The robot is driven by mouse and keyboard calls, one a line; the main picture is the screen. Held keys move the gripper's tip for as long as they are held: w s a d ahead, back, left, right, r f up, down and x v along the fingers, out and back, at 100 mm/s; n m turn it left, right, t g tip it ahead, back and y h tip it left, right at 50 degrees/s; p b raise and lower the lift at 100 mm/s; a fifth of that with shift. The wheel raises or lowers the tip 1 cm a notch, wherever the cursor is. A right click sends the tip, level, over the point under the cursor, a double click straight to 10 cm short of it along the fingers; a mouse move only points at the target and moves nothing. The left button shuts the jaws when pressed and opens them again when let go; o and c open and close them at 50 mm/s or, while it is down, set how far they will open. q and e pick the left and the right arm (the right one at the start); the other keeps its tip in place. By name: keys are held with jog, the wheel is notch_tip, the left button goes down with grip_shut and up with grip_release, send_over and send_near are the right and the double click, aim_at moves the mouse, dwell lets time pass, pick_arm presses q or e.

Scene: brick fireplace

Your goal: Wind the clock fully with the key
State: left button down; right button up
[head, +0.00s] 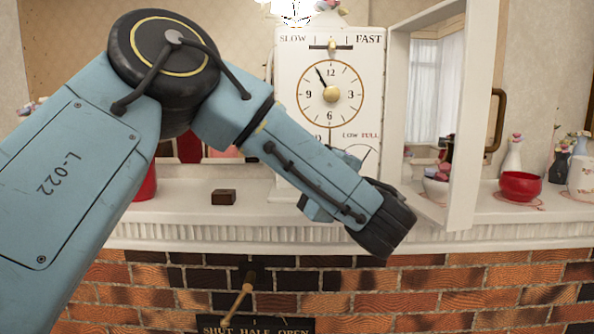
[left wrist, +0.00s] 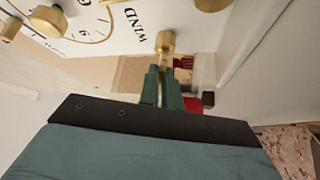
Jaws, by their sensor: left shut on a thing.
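The white clock (head: 287,90) stands on the mantel with its dial (head: 318,106) facing me. A small "LOW FULL" gauge (head: 366,155) on it is partly hidden by my arm, so its reading is unclear. In the left wrist view a brass key (left wrist: 165,42) is at the clock front beside the word WIND. My left gripper (left wrist: 161,76) has its green fingers shut on the key; I cannot tell how deep the key sits. In the head view the fingers and key are hidden behind my left arm. My right gripper is in neither view.
The clock's door (head: 462,115) stands open to the right of the dial. On the mantel are a small dark block (head: 223,197), a red bowl (head: 520,187) and vases (head: 512,155). A brass lever (head: 238,300) sticks out below, over the "SHUT HALF OPEN" plate (head: 258,326).

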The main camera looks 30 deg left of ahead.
pick_arm(q)
jog(key=shift+a+r, duration=0.1)
jog(key=shift+r, duration=0.05)
jog(key=c, duration=1.5)
grip_release()
jog(key=shift+w+a+f, duration=0.15)
jog(key=shift+w+f, duration=0.05)
jog(key=shift+o, duration=0.3)
jog(key=o, duration=0.4)
jog(key=shift+s, duration=0.1)
jog(key=s+b, duration=0.1)
jog(key=s+d+b, duration=0.1)
jog(key=shift+d+f+b, duration=0.1)
jog(key=shift+d+b, duration=0.2)
jog(key=shift+b, duration=0.1)
jog(key=shift+s+d+b, duration=0.4)
jog(key=shift+s+d, duration=0.2)
jog(key=shift+s, duration=0.4)
jog(key=shift+s+d+b, duration=0.35)
jog(key=shift+s+d, duration=0.25)
jog(key=shift+s, duration=0.35)
